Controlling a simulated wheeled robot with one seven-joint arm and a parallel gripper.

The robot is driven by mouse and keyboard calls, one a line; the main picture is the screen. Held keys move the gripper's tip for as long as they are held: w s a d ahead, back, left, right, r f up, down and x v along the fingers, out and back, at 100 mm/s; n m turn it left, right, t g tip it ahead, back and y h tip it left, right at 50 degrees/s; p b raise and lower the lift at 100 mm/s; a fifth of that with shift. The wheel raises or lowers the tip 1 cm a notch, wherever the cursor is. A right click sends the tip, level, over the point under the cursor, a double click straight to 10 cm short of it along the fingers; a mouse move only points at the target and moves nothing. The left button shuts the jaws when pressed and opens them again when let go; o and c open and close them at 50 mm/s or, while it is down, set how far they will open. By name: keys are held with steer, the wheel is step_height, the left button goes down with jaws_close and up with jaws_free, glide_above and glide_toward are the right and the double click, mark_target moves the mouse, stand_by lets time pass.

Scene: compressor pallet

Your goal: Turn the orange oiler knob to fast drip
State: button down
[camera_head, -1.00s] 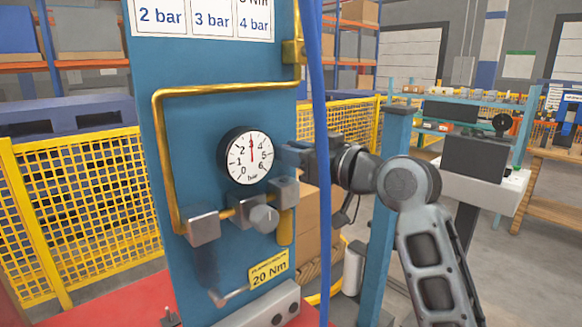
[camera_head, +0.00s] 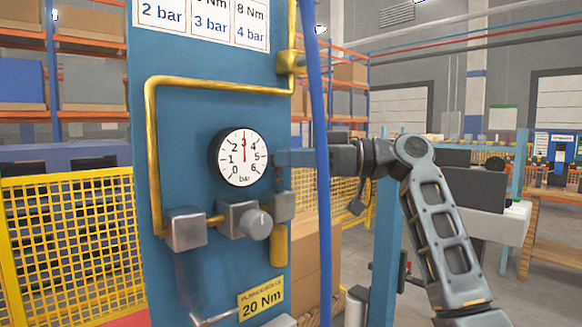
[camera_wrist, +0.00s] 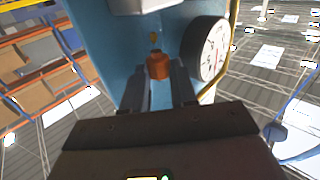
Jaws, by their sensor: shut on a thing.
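The orange oiler knob (camera_wrist: 158,66) shows in the wrist view between the two fingers of my gripper (camera_wrist: 160,76). My gripper is shut on it. In the head view my gripper (camera_head: 281,158) reaches in from the right, just right of the gauge and above the oiler. The knob cannot be made out there; the fingers seem to hide it. The oiler's grey block (camera_head: 282,206) and yellow bowl (camera_head: 278,246) sit below on the blue panel (camera_head: 200,120). I cannot read the knob's turned position.
The round pressure gauge (camera_head: 241,157) is close left of my gripper, its red needle near 3; it also shows in the wrist view (camera_wrist: 207,50). A blue hose (camera_head: 321,180) hangs in front of my wrist. A grey regulator knob (camera_head: 256,224) and brass pipe (camera_head: 153,150) are nearby.

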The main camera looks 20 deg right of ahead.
steer(key=shift+f, duration=0.1)
stand_by(0.4)
steer(key=c, duration=1.2)
jaws_free()
steer(key=shift+o, duration=0.2)
